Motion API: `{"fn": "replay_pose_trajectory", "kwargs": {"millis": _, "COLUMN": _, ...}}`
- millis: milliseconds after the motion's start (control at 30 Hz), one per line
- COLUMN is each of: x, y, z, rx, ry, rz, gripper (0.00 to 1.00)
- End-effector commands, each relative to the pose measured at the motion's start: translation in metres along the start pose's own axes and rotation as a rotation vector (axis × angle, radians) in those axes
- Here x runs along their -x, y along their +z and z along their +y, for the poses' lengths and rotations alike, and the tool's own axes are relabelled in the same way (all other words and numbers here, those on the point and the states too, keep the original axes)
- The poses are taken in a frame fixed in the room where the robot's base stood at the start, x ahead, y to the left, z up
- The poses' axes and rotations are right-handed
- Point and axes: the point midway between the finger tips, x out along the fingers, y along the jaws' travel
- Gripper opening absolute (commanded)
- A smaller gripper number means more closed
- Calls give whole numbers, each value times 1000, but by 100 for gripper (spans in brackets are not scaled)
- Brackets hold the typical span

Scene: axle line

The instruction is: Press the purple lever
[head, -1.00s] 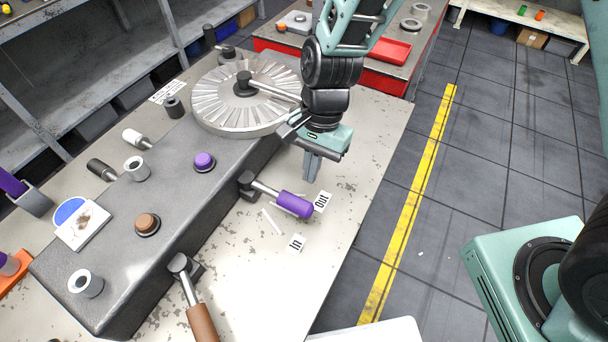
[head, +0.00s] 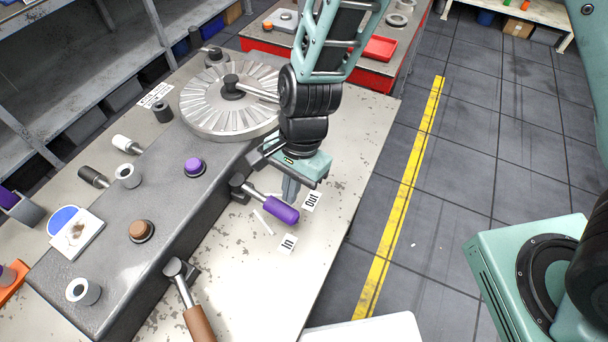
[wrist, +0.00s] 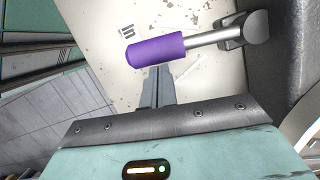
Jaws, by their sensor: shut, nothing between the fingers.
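The purple lever (head: 281,210) sticks out from the side of the grey block on a metal shaft, over the table between the "Out" label (head: 311,201) and the "In" label (head: 288,243). Its purple handle also shows in the wrist view (wrist: 155,50), just beyond my fingertips. My gripper (head: 291,198) is shut and empty, pointing down at the handle's far side, the "Out" side. In the wrist view, my fingers (wrist: 158,72) end right at the handle's edge. I cannot tell whether they touch it. The handle partly hides the fingertips in the head view.
A purple button (head: 194,166) and a brown button (head: 141,230) sit on the grey block (head: 160,190). A brown-handled lever (head: 198,322) is at the near side. A slotted disc (head: 200,112) stands behind.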

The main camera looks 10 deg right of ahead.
Motion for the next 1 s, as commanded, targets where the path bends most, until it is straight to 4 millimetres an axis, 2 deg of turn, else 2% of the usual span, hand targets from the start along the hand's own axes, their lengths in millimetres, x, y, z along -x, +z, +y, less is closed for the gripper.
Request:
{"fn": "replay_pose_trajectory", "kwargs": {"millis": 233, "x": -5, "y": 23, "z": 5, "rx": -169, "ry": -46, "rz": -1, "gripper": 0}}
{"fn": "replay_pose_trajectory", "kwargs": {"millis": 433, "x": -9, "y": 38, "z": 6, "rx": -199, "ry": -54, "rz": -1, "gripper": 0}}
{"fn": "replay_pose_trajectory", "kwargs": {"millis": 833, "x": -10, "y": 39, "z": 6, "rx": -196, "ry": -52, "rz": -4, "gripper": 0}}
{"fn": "replay_pose_trajectory", "kwargs": {"millis": 1000, "x": 1, "y": 26, "z": 3, "rx": -200, "ry": -54, "rz": -2, "gripper": 0}}
